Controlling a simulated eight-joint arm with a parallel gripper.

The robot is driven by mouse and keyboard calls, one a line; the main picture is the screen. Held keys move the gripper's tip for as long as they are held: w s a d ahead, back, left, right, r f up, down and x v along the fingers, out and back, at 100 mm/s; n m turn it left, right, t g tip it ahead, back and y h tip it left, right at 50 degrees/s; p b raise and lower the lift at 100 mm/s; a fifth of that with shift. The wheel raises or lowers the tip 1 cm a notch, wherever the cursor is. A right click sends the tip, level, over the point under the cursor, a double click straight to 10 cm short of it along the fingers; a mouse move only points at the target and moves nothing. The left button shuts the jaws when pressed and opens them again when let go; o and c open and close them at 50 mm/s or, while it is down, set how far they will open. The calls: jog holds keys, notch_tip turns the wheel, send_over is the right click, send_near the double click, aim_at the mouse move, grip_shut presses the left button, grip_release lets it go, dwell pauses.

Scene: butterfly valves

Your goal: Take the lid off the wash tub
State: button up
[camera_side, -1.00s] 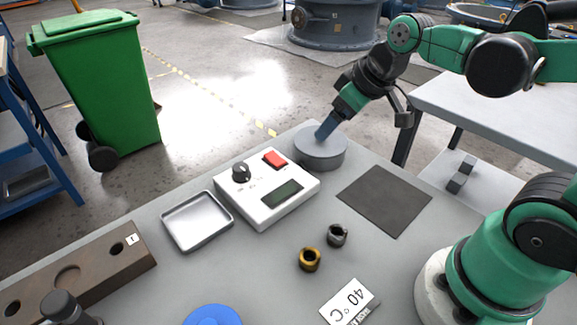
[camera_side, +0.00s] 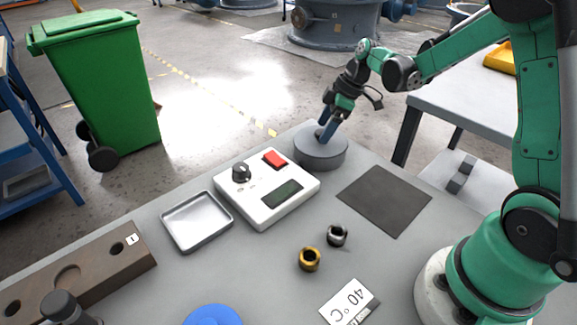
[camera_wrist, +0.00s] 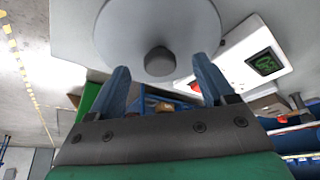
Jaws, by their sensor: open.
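The wash tub (camera_side: 321,161) is a grey round tub at the far corner of the bench. Its flat grey lid (camera_side: 309,143) is on top. In the wrist view the lid (camera_wrist: 125,27) is a grey disc with a dark round knob (camera_wrist: 159,61) at its middle. My gripper (camera_side: 326,134) is open, with its blue fingers at the lid. In the wrist view the fingers of my gripper (camera_wrist: 160,78) stand apart on either side of the knob's line, with the knob just beyond the tips. I cannot tell whether the fingertips touch the lid.
A white control box (camera_side: 263,205) with a red switch, black dial and display stands close beside the tub. A metal tray (camera_side: 197,221), a dark mat (camera_side: 384,200), a brass ring (camera_side: 309,259) and a steel ring (camera_side: 337,235) lie nearer. The bench edge is just behind the tub.

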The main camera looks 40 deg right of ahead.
jog(key=shift+w+a+f, duration=0.15)
jog(key=shift+f, duration=0.45)
jog(key=shift+c, duration=0.2)
grip_shut()
jog(key=shift+r, duration=0.1)
